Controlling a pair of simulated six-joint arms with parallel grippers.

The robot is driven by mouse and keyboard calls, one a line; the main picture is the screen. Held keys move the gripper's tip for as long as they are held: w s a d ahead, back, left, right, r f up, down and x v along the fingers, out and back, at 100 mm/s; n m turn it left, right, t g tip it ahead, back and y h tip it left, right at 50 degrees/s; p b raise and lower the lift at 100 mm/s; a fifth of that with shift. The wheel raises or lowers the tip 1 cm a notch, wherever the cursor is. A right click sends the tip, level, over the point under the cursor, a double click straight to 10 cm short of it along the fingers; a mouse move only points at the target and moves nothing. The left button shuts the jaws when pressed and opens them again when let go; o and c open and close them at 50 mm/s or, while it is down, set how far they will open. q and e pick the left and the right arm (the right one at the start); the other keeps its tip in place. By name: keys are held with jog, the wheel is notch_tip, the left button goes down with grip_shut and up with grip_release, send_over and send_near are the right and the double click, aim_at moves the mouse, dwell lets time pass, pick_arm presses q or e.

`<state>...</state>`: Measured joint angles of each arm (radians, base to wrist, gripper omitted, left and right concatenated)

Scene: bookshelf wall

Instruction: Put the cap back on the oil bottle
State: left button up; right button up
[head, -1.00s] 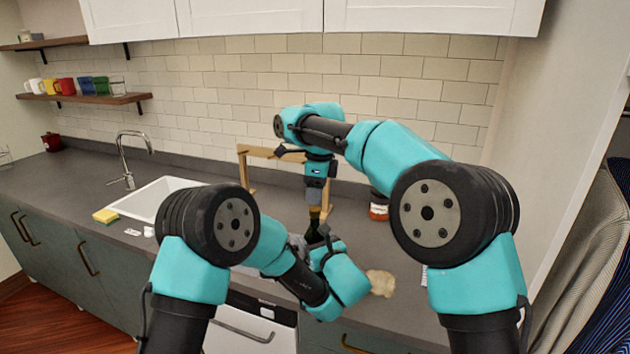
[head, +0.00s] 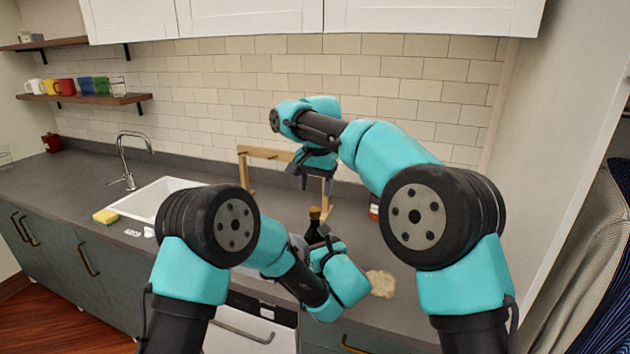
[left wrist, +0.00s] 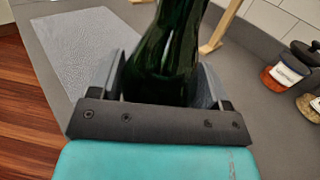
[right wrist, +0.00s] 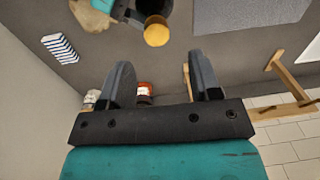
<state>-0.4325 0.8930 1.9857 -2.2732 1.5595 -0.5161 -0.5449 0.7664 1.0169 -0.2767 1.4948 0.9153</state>
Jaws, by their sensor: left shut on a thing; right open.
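The oil bottle (head: 313,228) is dark green glass and stands upright over the counter. Its yellow-brown cap (head: 314,212) sits at the top of the neck; how tightly it fits cannot be seen. In the right wrist view the cap (right wrist: 157,33) is a round golden disc near the top. My left gripper (head: 325,244) is shut around the bottle; the left wrist view shows the green glass (left wrist: 170,50) between its fingers. My right gripper (head: 314,182) is open and empty, above and apart from the cap; the right wrist view shows its spread fingers (right wrist: 162,82).
A wooden rack (head: 245,170) stands behind the bottle, near the wall. Jars (left wrist: 285,70) stand beyond it to the right. A beige lump (head: 381,283) lies right of my left gripper. A sink (head: 152,203) and sponge (head: 105,216) are left.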

aim_at(315, 210)
jog(key=n, duration=0.5)
jog(key=shift+r, duration=0.2)
jog(key=n, duration=0.4)
jog(key=shift+r, duration=0.2)
jog(key=n, duration=0.4)
jog(key=shift+r, duration=0.15)
jog(key=n, duration=0.4)
jog(key=shift+r+n, duration=0.2)
jog(key=shift+n, duration=0.2)
jog(key=shift+f, duration=4.05)
jog(key=c, duration=1)
